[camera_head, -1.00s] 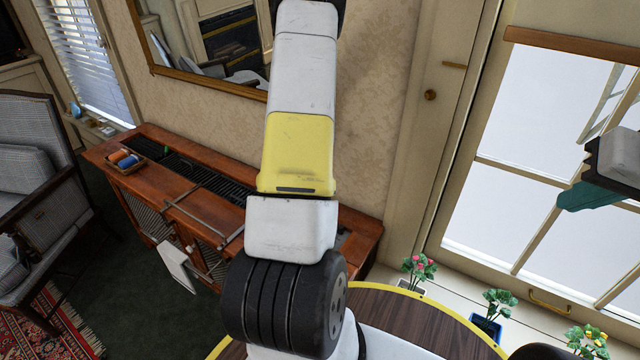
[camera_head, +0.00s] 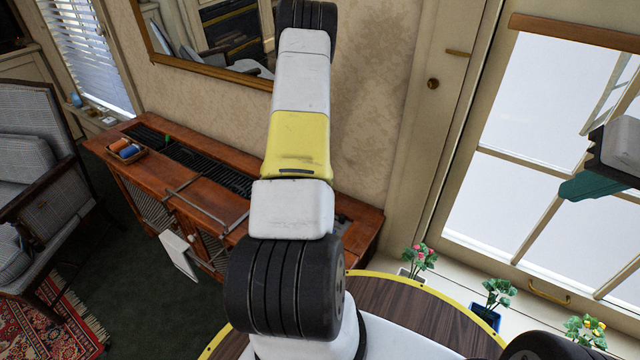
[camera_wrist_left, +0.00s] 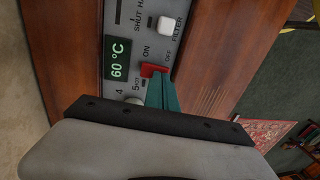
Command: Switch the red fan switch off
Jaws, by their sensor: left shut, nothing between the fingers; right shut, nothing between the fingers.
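The red fan switch (camera_wrist_left: 152,70) shows in the left wrist view on a grey control panel (camera_wrist_left: 135,38), beside the printed words ON and OFF. My left gripper (camera_wrist_left: 160,88) is shut and empty, its teal fingertips right at the red switch, overlapping its lower right edge; whether they touch it I cannot tell. Which way the switch is tipped is also unclear. In the head view my left arm hides the panel and the left gripper. My right gripper (camera_head: 582,188) is shut and empty, in front of the window at the right.
A green display (camera_wrist_left: 117,58) reads 60 °C, and a white FILTER switch (camera_wrist_left: 171,24) sits above the red one. A wooden cabinet (camera_head: 205,215) stands along the wall, with a tray of spools (camera_head: 126,150) on it. Potted flowers (camera_head: 497,290) line the window side.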

